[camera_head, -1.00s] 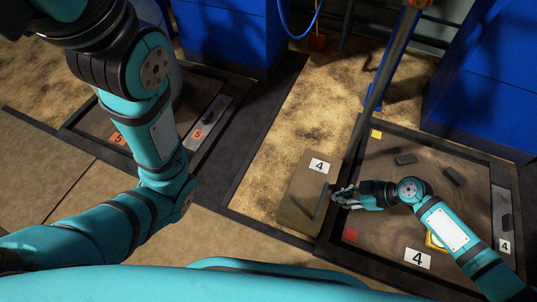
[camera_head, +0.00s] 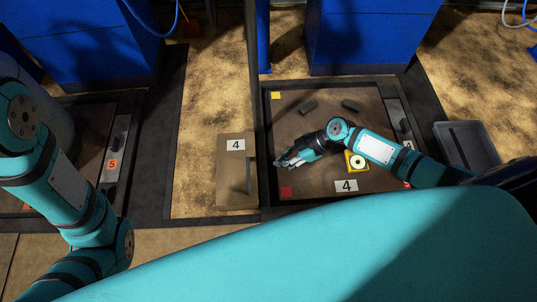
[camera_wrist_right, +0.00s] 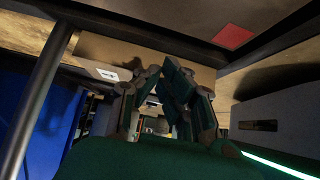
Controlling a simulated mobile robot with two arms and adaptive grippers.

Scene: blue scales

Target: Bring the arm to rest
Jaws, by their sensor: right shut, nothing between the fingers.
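My right gripper (camera_head: 282,161) is shut and empty. It hangs over the left part of the brown board of station 4 (camera_head: 300,125), just right of the upright black handle (camera_head: 249,176) on the box labelled 4 (camera_head: 232,190). A small gap shows between the fingers and the handle. In the right wrist view the dark green fingers of the gripper (camera_wrist_right: 162,72) show close together with no object held. My right arm reaches in from the right across the board. My left arm stands at the left edge; its gripper is out of the picture.
A grey tray (camera_head: 467,146) stands to the right. Blue cabinets (camera_head: 365,35) stand behind. Station 5 (camera_head: 92,150) is at left.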

